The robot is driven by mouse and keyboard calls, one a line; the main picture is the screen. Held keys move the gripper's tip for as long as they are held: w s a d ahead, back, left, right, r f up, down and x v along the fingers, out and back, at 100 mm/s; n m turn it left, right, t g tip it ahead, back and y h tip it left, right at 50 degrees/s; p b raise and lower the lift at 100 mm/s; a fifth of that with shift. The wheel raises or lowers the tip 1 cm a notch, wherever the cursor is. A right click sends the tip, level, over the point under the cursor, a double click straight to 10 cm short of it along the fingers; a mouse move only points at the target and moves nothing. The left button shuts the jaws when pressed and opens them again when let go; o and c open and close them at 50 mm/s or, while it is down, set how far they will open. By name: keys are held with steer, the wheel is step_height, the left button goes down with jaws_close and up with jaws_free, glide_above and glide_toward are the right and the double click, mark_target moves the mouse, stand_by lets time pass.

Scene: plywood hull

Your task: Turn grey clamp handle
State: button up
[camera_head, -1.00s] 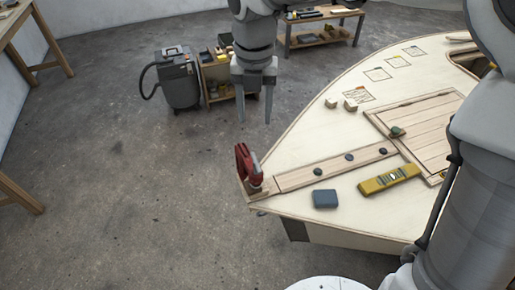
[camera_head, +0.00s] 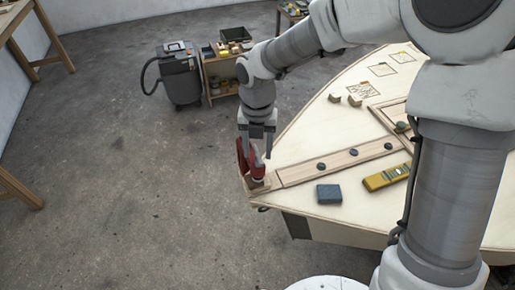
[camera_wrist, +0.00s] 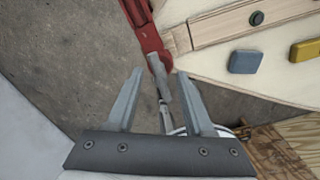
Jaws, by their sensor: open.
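A red clamp (camera_head: 242,163) grips the near left corner of the plywood hull (camera_head: 330,128). It also shows at the top of the wrist view (camera_wrist: 146,28). Its grey handle (camera_wrist: 160,80) is a short cylinder hanging from the clamp's red end in the wrist view, tilted slightly. My gripper (camera_head: 256,152) is at the clamp, pointing down in the head view. In the wrist view my gripper (camera_wrist: 157,74) is open, with the handle between the lines of its two fingertips. I cannot tell whether a finger touches it. The handle is not clear in the head view.
A wooden strip with dark knobs (camera_head: 321,167) runs from the clamp along the hull. A blue block (camera_head: 329,194) and a yellow level (camera_head: 388,177) lie on the deck. A grey vacuum (camera_head: 180,75) and a wooden cart (camera_head: 222,72) stand behind.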

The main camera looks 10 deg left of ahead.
jaws_close()
steer(key=shift+r, duration=0.1)
stand_by(0.4)
